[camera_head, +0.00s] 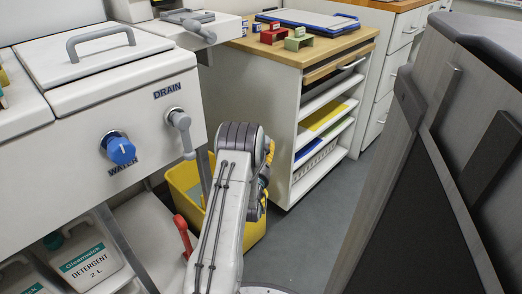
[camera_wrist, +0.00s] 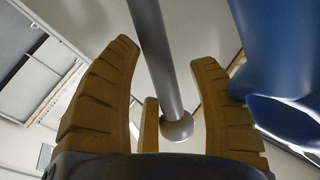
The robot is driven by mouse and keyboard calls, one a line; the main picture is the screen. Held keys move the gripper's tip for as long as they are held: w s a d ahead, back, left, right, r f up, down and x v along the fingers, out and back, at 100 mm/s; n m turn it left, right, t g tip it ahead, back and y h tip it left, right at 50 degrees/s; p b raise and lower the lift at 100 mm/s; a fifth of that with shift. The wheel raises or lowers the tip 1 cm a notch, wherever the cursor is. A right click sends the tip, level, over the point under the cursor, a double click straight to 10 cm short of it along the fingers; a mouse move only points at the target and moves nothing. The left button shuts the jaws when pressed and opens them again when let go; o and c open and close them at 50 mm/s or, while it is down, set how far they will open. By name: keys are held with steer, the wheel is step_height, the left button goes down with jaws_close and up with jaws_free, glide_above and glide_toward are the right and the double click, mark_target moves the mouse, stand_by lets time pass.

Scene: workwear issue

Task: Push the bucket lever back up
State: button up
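The yellow bucket (camera_head: 183,180) stands on the floor below the DRAIN side of the white washing unit, partly hidden behind my arm in the head view. In the wrist view, a grey rod lever with a ball end (camera_wrist: 177,126) hangs down between the fingers of my gripper (camera_wrist: 168,50). The fingers are spread on either side of it, with a gap visible on both sides. I cannot tell which lever in the head view this rod is.
The grey DRAIN lever (camera_head: 180,125) and blue WATER knob (camera_head: 120,149) are on the white unit's front. A large blue object (camera_wrist: 280,50) is close to the right finger. A red handle (camera_head: 183,235) is beside the bucket. A wooden-topped shelf cabinet (camera_head: 300,130) stands behind.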

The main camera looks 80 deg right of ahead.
steer(key=shift+r, duration=0.15)
step_height(320, 180, up, 10)
steer(key=shift+f, duration=0.1)
stand_by(0.7)
steer(key=shift+c, duration=0.3)
